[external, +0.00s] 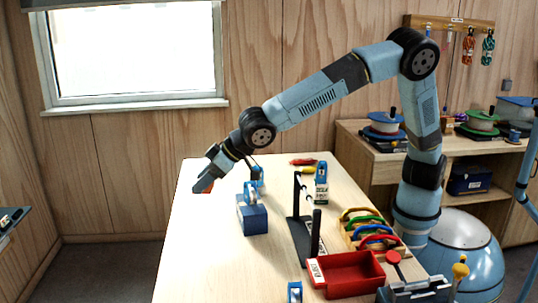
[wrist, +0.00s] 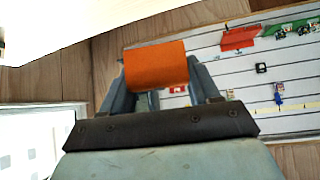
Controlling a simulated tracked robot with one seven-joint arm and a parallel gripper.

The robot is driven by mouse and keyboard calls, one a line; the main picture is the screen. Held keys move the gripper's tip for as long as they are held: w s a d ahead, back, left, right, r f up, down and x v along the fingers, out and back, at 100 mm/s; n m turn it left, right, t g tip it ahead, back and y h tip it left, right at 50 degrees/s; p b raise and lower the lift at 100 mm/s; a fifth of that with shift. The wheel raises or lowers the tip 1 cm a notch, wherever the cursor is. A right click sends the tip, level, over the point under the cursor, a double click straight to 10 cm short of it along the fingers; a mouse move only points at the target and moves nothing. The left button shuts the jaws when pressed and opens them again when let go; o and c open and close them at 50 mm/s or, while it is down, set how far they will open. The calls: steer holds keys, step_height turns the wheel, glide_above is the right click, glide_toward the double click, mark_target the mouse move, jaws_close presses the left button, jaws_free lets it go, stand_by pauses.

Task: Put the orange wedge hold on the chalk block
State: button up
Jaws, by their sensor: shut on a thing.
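My gripper (external: 204,185) is over the left edge of the table, tilted down to the left. It is shut on the orange wedge hold (wrist: 156,66), which sits between both fingers in the wrist view. Only a sliver of the hold (external: 208,192) shows in the external view, partly hidden by the fingers. A dark blue block (external: 253,218) stands on the table to the right of my gripper, with a light blue ring-shaped thing at its top. I cannot tell for sure whether this is the chalk block; no chalk label is readable on it.
A black bar stand (external: 300,230) rises mid-table. To its right are a rack of coloured carabiners (external: 368,228) and a red tray (external: 348,272). A small labelled box (external: 321,190) stands behind the stand. The table's left front is clear.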

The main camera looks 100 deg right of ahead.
steer(key=s+d+r+m+g+h, duration=0.15)
steer(key=s+d, duration=0.35)
steer(key=d, duration=0.7)
steer(key=s+d+r+m+h, duration=0.1)
steer(key=s+d+m+h, duration=0.2)
steer(key=d, duration=0.9)
steer(key=s+d+r+m+g+h, duration=0.1)
steer(key=s+d+m, duration=0.35)
steer(key=d, duration=0.85)
steer(key=shift+n+y, duration=0.25)
steer(key=shift+n, duration=0.65)
steer(key=w+d+f, duration=0.1)
steer(key=w+f, duration=0.1)
steer(key=w, duration=0.1)
steer(key=w+d+f, duration=0.1)
steer(key=w+f, duration=0.2)
steer(key=w, duration=0.1)
steer(key=w+d+f, duration=0.1)
steer(key=w+f, duration=0.2)
steer(key=shift+w+d, duration=0.1)
steer(key=shift+w, duration=0.15)
steer(key=shift+w+d+f, duration=0.15)
steer(key=shift+w+f, duration=0.25)
steer(key=shift+f, duration=0.2)
steer(key=shift+w+f, duration=0.2)
steer(key=shift+f, duration=1.45)
steer(key=shift+f, duration=0.2)
steer(key=o, duration=1.1)
steer(key=shift+s+f, duration=0.1)
